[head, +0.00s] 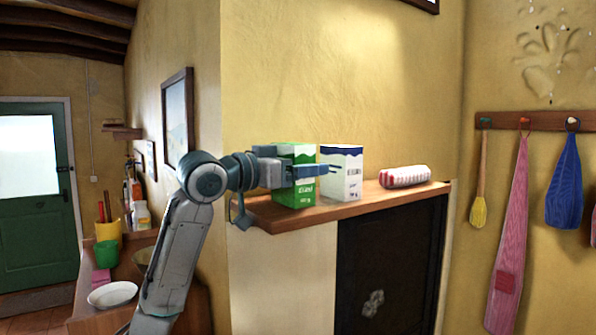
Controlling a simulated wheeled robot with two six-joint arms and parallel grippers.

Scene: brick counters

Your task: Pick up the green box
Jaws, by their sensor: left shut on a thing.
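My right gripper is not in view.
A white and blue carton (346,181) stands close to the right of the green box. A red and white packet (404,176) lies farther right on the shelf. Aprons (511,235) hang on the right wall. A white plate (112,294) lies on a lower counter at left.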

